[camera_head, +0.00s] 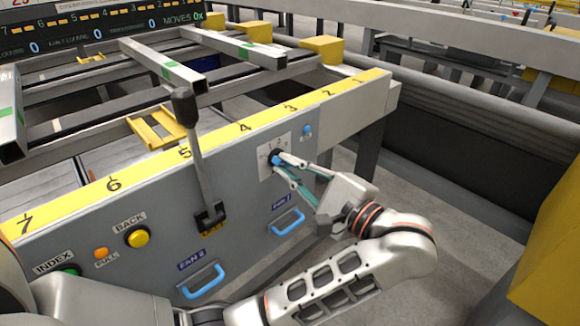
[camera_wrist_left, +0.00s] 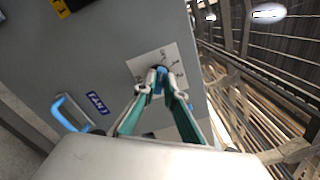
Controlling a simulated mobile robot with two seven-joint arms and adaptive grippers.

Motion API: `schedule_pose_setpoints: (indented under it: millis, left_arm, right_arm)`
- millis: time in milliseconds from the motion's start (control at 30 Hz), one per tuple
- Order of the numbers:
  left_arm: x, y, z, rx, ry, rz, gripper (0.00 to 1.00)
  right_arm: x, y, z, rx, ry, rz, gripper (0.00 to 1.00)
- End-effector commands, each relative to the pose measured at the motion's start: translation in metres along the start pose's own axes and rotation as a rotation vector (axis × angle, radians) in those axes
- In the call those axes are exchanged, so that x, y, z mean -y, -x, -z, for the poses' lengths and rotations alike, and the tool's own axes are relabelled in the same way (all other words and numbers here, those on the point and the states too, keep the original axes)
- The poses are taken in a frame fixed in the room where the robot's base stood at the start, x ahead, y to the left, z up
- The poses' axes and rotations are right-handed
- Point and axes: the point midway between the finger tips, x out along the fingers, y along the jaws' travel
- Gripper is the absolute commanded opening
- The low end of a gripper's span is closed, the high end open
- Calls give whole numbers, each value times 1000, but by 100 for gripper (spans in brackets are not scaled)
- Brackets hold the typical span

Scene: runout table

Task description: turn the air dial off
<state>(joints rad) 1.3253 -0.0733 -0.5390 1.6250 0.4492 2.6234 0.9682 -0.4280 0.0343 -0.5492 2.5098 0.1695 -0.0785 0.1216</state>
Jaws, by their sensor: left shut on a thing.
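The air dial (camera_head: 273,156) is a small dark knob with blue on it, on a white plate (camera_head: 266,173) with numbers on the grey panel's front. My left gripper (camera_head: 281,163) is shut on the dial, its fingertips on either side of it. In the left wrist view the dial shows as a blue and dark knob (camera_wrist_left: 160,71) between the fingertips (camera_wrist_left: 162,84). The fingers hide part of the dial and plate, and I cannot tell which mark it points to. My right gripper is in neither view.
A tall black-knobbed lever (camera_head: 195,150) stands left of the dial. Blue handles (camera_head: 287,222) (camera_head: 203,281) jut out below, under the FAN labels. A small blue knob (camera_head: 307,130) sits right of the plate. A yellow BACK button (camera_head: 137,237) is further left.

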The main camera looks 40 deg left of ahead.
Motion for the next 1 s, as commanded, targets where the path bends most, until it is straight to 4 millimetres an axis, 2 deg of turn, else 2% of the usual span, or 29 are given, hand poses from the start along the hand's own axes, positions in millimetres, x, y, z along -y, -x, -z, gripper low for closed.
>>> schedule_pose_setpoints:
  millis: [600, 633, 700, 1000]
  left_arm:
    - [0, 1, 1, -3, 48, 0, 0]
    - [0, 1, 1, -3, 48, 0, 15]
    - [0, 1, 1, -3, 48, 0, 27]
    - [0, 1, 0, -2, 47, 0, 27]
  right_arm:
    - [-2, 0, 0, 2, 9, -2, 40]
    - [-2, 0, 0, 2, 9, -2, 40]
    - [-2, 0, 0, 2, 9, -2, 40]
    - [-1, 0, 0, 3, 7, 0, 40]
